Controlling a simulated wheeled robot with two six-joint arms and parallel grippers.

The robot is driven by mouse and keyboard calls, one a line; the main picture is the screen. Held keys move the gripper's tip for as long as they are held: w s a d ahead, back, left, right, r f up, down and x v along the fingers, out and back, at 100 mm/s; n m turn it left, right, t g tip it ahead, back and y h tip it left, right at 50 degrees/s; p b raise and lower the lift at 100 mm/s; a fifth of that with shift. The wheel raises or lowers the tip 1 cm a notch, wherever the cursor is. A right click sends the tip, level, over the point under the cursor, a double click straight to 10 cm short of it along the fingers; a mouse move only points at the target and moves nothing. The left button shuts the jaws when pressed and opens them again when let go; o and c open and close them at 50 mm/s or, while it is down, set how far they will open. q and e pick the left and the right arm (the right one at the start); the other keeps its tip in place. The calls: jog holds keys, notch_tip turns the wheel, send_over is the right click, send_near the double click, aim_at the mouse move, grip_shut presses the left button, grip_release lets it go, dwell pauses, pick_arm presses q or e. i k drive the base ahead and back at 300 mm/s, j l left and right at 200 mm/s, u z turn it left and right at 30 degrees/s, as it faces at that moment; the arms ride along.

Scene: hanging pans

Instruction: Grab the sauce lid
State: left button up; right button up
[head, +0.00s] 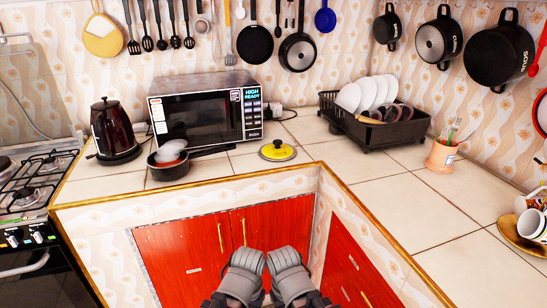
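A yellow lid with a dark knob (277,150) lies on the tiled counter, right of the saucepan and in front of the microwave. I take it to be the sauce lid. A small dark saucepan (168,171) stands to its left near the counter's front edge, with its handle pointing right and pale and reddish items in it. My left gripper (243,274) and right gripper (288,272) are side by side at the bottom middle, in front of the red cabinet doors and well apart from the lid. Their fingertips are not clear enough to show open or shut.
A microwave (204,112) and a kettle (115,131) stand behind the saucepan. A dish rack (375,128) with plates is right of the lid. Pans, including a black one (255,45), hang above. The right counter (400,205) has free room.

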aim_at(278, 150)
jog(key=i+j, duration=0.1)
jog(key=j, duration=0.65)
jog(key=i+j, duration=0.15)
jog(key=j, duration=0.2)
jog(key=j+z, duration=0.1)
jog(key=z, duration=1.6)
